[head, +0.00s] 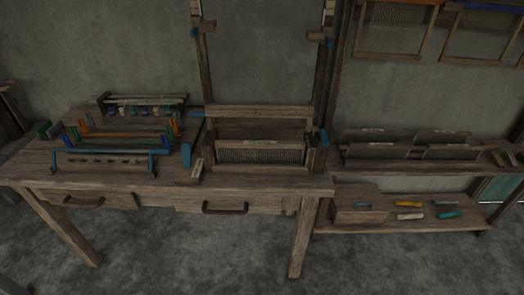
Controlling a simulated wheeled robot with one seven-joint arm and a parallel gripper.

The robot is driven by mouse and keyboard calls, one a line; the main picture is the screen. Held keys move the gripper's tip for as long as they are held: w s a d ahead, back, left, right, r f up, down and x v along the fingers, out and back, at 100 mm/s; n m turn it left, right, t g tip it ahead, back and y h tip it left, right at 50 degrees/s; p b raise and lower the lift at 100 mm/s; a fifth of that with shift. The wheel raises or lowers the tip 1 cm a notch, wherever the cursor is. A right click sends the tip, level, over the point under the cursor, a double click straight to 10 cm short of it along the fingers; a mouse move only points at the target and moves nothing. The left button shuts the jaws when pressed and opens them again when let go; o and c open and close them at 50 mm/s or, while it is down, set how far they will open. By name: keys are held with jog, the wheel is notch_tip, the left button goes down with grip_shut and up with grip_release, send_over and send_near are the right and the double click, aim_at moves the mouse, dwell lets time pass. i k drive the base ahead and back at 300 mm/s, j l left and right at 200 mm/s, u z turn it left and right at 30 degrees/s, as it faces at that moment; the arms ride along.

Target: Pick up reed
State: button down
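A reed-like panel (260,155), a dark comb of fine upright slats in a wooden frame, stands upright in the loom frame at the right end of the table. A small pale label is on its top edge. More dark framed panels (447,151) that look like reeds stand on the upper shelf at the right. I cannot tell which of these the task means. My gripper is not in view.
The wooden table (262,188) has two drawers and holds a rack of coloured parts (105,163) on its left. A low shelf unit (435,166) stands at right with several coloured shuttle-like tools below. Framed panels (396,27) hang on the wall. The front floor is clear.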

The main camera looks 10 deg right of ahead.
aim_at(267, 144)
jog(key=i+j, duration=2)
jog(key=l+z, duration=0.05)
